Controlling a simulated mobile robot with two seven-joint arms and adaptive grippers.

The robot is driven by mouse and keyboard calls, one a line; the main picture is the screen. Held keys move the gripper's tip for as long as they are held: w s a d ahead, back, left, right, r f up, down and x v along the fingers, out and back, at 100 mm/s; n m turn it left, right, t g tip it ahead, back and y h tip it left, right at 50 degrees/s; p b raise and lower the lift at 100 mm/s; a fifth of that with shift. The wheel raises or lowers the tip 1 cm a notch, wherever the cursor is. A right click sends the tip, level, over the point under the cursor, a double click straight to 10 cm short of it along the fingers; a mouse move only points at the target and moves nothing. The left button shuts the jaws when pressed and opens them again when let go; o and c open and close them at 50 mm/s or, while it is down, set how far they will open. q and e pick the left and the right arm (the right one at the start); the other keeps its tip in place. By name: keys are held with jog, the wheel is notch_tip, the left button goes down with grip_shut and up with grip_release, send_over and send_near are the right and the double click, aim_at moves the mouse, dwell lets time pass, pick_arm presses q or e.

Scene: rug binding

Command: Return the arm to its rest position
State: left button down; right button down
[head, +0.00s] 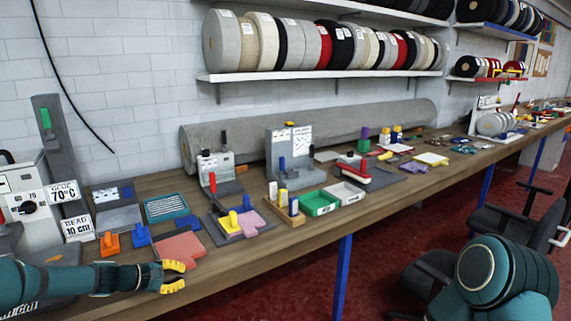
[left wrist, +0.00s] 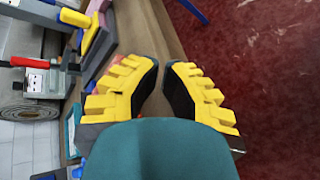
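My left arm comes in from the left in the head view. Its yellow-fingered left gripper (head: 180,276) is over the front edge of the wooden workbench (head: 255,262), just in front of a pink piece (head: 180,250) on a dark plate. In the left wrist view the two fingers of the left gripper (left wrist: 162,68) stand apart with nothing between them, and the red floor and bench edge show beyond. Part of my right arm (head: 505,275) shows at the lower right of the head view; its gripper is out of view.
The bench carries a control box (head: 28,190), a blue block (head: 141,236), an orange block (head: 109,243), a green tray (head: 319,203) and a white tray (head: 345,193). A long grey roll (head: 370,120) lies at the back. A dark chair (head: 500,222) stands at right. Red floor (head: 290,290) is open in front.

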pick_arm(q)
jog(key=s+d+f+m+g+y, duration=0.3)
jog(key=s+d+f+m+g, duration=0.2)
jog(key=s+d+f, duration=0.85)
jog(key=s+d+f+m+y, duration=0.1)
jog(key=s+d+f+m, duration=0.1)
jog(key=s, duration=0.7)
jog(key=s+d+f+m+g+y, duration=0.1)
jog(key=s+d+f+m, duration=0.2)
jog(key=s+f+m, duration=0.2)
jog(key=s, duration=0.3)
jog(key=shift+s+d+f+m+g, duration=0.2)
jog(key=shift+s+d+m+g, duration=0.1)
jog(key=shift+s, duration=0.1)
